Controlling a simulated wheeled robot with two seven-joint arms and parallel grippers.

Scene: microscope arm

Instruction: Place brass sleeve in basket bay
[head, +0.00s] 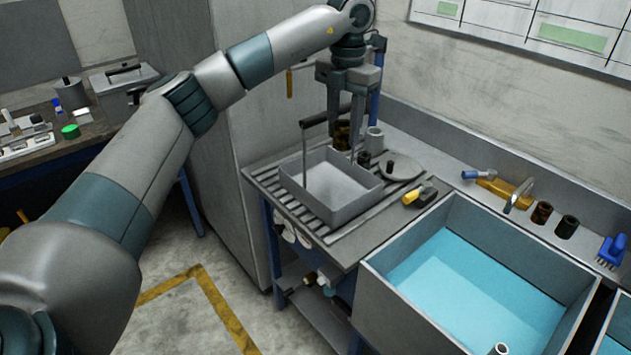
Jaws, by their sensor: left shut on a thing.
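My left gripper (347,128) points down over the back of the grey basket (345,213) and is shut on a dark brass-brown cylinder, the brass sleeve (342,137). The fingers and the basket's handle partly hide the sleeve. The basket is an open-topped grey box with an upright wire handle and black grip (316,121). It sits on the ribbed drainboard (285,202). Its bay divisions cannot be made out from here. My right gripper is not in view.
A grey cylinder (374,140), a small dark cylinder (364,159) and a round plate (402,168) stand right of the basket. A yellow-black tool (420,194) lies near the blue-filled sink (480,280). Two dark cylinders (541,212) (567,226) stand on the back ledge.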

